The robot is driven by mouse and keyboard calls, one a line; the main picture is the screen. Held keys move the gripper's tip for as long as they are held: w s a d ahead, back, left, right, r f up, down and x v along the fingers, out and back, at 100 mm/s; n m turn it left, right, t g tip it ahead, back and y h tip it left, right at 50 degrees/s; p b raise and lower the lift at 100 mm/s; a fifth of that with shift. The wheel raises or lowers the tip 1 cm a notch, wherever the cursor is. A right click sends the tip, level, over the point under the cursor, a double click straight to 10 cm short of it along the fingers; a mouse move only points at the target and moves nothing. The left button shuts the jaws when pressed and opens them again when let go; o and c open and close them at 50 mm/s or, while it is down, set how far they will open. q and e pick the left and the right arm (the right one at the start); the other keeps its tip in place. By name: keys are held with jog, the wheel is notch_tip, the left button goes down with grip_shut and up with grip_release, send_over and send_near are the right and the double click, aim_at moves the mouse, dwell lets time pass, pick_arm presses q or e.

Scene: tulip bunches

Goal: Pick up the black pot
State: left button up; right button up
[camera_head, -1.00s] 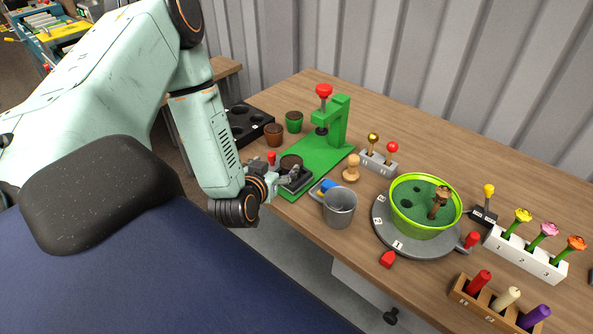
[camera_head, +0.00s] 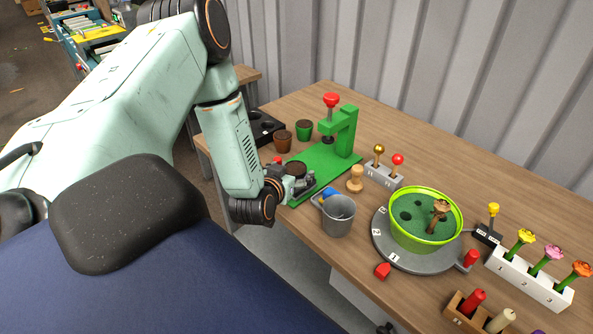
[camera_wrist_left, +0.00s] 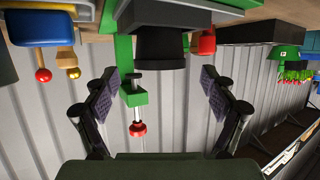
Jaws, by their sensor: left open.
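The black pot (camera_head: 297,168), filled with dark soil, stands on the green base of the press at its near left end. In the left wrist view, which is upside down, the black pot (camera_wrist_left: 172,40) sits at the top centre, between the lines of the two fingers and just beyond their tips. My left gripper (camera_head: 300,185) is at the near side of the pot, low beside it. In the wrist view the left gripper (camera_wrist_left: 158,75) has its fingers wide apart with nothing between them. The pot's lower part is partly hidden by the gripper in the head view.
The green press (camera_head: 345,130) with its red knob stands behind the pot. A grey bucket (camera_head: 338,216) and a wooden stamp (camera_head: 355,180) are to the right. Brown (camera_head: 282,141) and green (camera_head: 304,129) pots stand behind. A lime bowl (camera_head: 425,240) is farther right.

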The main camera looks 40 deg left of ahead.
aim_at(295, 168)
pick_arm(q)
jog(key=x, duration=0.3)
jog(key=shift+w+f, duration=0.15)
jog(key=shift+w+a+f, duration=0.1)
jog(key=shift+a+f, duration=0.05)
jog(key=shift+a, duration=0.2)
jog(key=shift+d+r, duration=0.2)
jog(key=shift+d, duration=0.15)
jog(key=shift+c, duration=1.2)
jog(key=shift+a+f, duration=0.15)
jog(key=shift+a, duration=0.1)
jog(key=c, duration=0.6)
jog(key=shift+d, duration=0.15)
jog(key=c, duration=0.5)
